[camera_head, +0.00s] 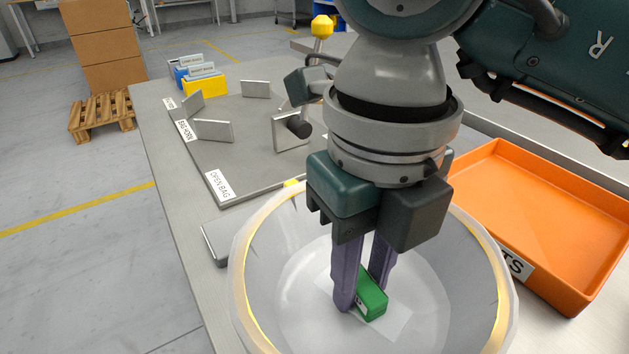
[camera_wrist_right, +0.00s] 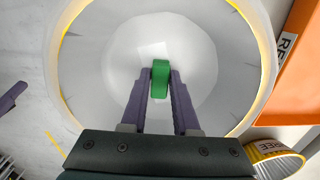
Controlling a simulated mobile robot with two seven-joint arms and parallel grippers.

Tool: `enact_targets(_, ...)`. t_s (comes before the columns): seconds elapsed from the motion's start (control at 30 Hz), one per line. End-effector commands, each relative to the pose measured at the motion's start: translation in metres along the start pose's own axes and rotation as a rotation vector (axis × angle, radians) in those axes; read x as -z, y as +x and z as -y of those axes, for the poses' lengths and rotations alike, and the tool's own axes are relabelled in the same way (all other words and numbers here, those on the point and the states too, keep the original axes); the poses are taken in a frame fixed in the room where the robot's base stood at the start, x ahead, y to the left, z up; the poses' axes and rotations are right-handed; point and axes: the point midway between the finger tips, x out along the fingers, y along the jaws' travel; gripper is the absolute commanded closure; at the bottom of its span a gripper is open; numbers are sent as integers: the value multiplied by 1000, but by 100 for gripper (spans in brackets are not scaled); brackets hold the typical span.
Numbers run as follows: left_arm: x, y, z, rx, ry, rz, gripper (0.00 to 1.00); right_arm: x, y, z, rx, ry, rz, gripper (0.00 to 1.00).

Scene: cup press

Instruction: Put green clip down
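The green clip (camera_head: 372,296) is a small green block inside a round, whitish, translucent bin (camera_head: 262,300) with a yellow-lit rim. My right gripper (camera_head: 364,290) points down into the bin, its two purple fingers shut on the clip's sides. The right wrist view also shows the clip (camera_wrist_right: 160,80) between the fingertips (camera_wrist_right: 160,76), over the bin's pale middle. I cannot tell whether the clip touches the bin's floor. A purple finger, apparently of my left gripper (camera_wrist_right: 12,97), shows at the left edge of the right wrist view; its opening is not clear.
An orange tray (camera_head: 545,215) stands close to the bin's right. A grey board (camera_head: 245,135) with upright plates and an "OPEN BAG" label lies behind it. Blue and yellow holders (camera_head: 205,88) stand at the back. A yellow-rimmed round container (camera_wrist_right: 277,150) is at lower right in the wrist view.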

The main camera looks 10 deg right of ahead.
Motion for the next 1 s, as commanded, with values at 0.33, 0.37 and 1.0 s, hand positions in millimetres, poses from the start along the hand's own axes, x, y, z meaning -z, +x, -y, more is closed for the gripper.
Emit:
enact_targets(0.33, 0, 0, 0, 1, 1, 1, 0, 0, 0, 0, 0, 0, 0, 47)
enact_targets(0.37, 0, 0, 0, 1, 2, 1, 0, 0, 0, 0, 0, 0, 0, 47)
enact_targets(1.0, 8, -26, 3, 6, 8, 2, 0, -1, -106, 1, 2, 0, 4, 47)
